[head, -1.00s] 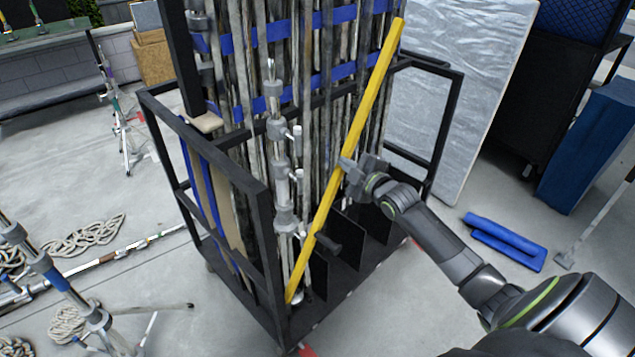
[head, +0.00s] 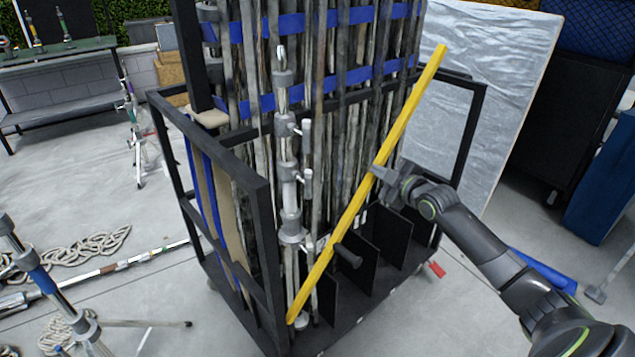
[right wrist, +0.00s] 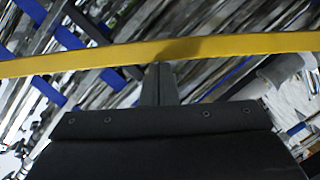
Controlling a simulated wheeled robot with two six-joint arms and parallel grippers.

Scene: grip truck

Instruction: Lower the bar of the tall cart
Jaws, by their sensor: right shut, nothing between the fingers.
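The tall cart (head: 265,215) is a black metal frame packed with upright poles. Its yellow bar (head: 405,116) leans diagonally across the open side, lower end at the cart's front corner, upper end to the right. My right gripper (head: 378,171) is shut and empty, its fingertips at the right side of the bar around mid-length. In the right wrist view the bar (right wrist: 90,61) crosses just beyond the closed fingertips (right wrist: 158,68); they look in contact or nearly so. A black knob (head: 348,256) sticks out from the bar's lower part. My left gripper is not in view.
A grey marbled panel (head: 500,75) stands behind the cart at right. A blue object (head: 545,268) lies on the floor behind my right arm. Light stands (head: 50,285) and coiled rope (head: 85,243) occupy the left floor. A workbench (head: 60,60) stands at back left.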

